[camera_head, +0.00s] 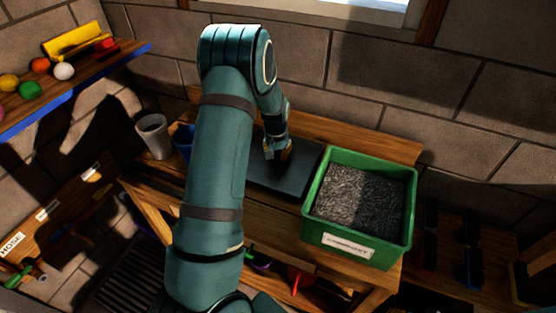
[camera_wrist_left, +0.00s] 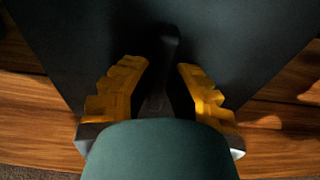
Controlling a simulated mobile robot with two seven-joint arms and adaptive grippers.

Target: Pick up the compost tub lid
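The compost tub lid (camera_head: 288,181) is a dark flat panel lying on the wooden bench, just left of the green compost tub (camera_head: 338,241). In the left wrist view the lid (camera_wrist_left: 250,45) fills most of the picture, with a dark raised handle (camera_wrist_left: 170,45) near its middle. My left gripper (camera_head: 277,152) is low over the lid. In the wrist view its yellow fingers (camera_wrist_left: 163,68) are apart, one on each side of the handle, with gaps showing. My left arm hides part of the lid's left side in the head view. My right gripper is not in view.
The tub, full of dark grey material, stands close to the lid's right edge. A grey cup (camera_head: 153,137) and a blue cup (camera_head: 183,141) stand left of my arm. A blue-edged shelf (camera_head: 110,66) with coloured balls is at upper left. A block wall stands behind.

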